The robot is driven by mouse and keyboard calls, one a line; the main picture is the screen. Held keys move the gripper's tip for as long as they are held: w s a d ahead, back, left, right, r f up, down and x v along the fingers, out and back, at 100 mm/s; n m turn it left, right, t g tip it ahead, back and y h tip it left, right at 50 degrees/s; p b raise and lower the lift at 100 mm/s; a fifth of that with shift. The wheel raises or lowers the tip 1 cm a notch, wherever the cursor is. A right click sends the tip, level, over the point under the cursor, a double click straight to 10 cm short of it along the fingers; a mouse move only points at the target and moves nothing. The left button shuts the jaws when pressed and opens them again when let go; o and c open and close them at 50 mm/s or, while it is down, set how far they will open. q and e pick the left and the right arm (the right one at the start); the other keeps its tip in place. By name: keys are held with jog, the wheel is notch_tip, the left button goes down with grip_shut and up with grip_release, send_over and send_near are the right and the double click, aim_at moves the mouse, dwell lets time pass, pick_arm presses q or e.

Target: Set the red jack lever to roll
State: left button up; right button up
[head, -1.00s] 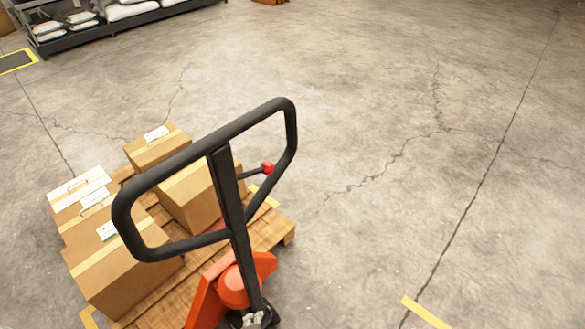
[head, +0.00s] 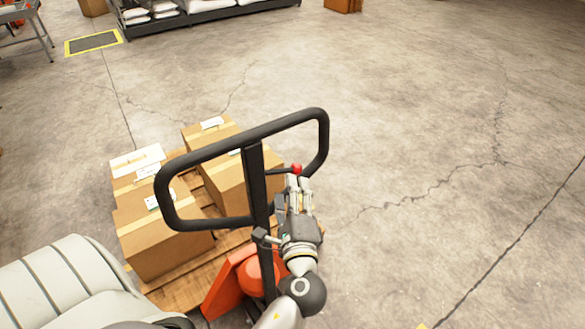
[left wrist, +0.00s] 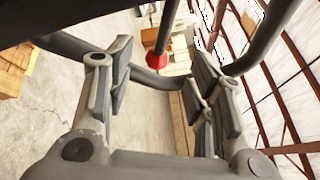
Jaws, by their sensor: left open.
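The red knob of the jack lever (head: 296,169) sits inside the black handle loop (head: 190,151), on a thin dark rod by the loop's right side. My left gripper (head: 295,188) is just below the knob in the head view, pointing up at it. In the left wrist view the gripper (left wrist: 160,88) is open, and the red knob (left wrist: 157,61) shows between and beyond its fingers. I cannot tell whether any finger touches it. The orange pallet jack body (head: 232,280) stands below, partly hidden by my arm. My right gripper is not in view.
Several cardboard boxes (head: 160,243) lie on a wooden pallet (head: 185,290) left of the handle. A low dark rack (head: 215,22) with white sacks stands at the back. The concrete floor on the right is clear.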

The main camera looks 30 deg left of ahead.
aim_at(289, 172)
pick_arm(q)
jog(key=p+x, duration=0.1)
jog(key=x, duration=0.7)
jog(key=shift+w, duration=0.1)
grip_shut()
